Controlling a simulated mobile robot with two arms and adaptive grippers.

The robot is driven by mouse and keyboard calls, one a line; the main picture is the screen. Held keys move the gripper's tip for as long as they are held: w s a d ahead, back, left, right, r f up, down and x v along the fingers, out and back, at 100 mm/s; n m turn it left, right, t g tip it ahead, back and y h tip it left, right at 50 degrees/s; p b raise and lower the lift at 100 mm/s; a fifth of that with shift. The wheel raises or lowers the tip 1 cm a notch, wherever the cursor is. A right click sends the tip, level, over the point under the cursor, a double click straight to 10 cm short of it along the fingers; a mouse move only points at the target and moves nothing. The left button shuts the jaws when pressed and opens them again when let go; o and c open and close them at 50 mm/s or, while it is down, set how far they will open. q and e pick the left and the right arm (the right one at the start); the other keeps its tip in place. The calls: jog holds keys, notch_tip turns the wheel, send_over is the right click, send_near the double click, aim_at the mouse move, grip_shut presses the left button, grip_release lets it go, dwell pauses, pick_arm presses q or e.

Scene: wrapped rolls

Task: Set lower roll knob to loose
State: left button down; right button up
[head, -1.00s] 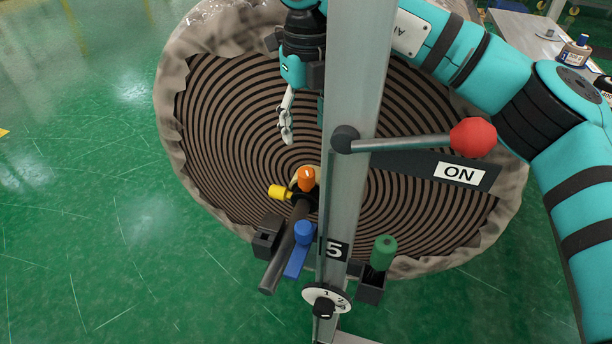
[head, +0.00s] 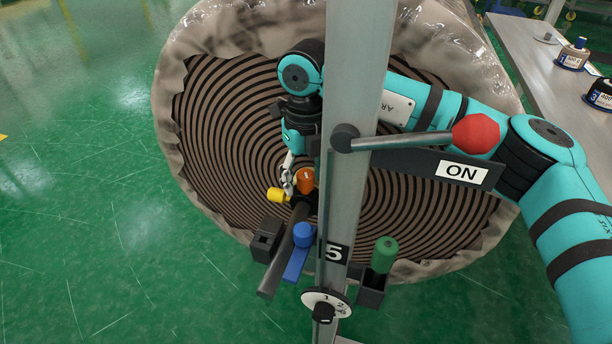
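A large wrapped roll (head: 225,150) with dark and brown rings stands behind a grey post. At its centre a dark shaft (head: 272,277) carries an orange knob (head: 305,181) and a yellow knob (head: 276,195). Which knob is the lower roll knob, and its setting, I cannot tell. My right gripper (head: 288,182) points down just above the yellow knob and left of the orange one. Its fingers show nearly edge-on, so I cannot tell whether they are open or touching a knob. My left gripper is not in view.
A blue knob (head: 303,235) and a green knob (head: 384,254) sit low. A table (head: 530,60) with bottles stands at right. Green floor lies open at left.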

grip_shut()
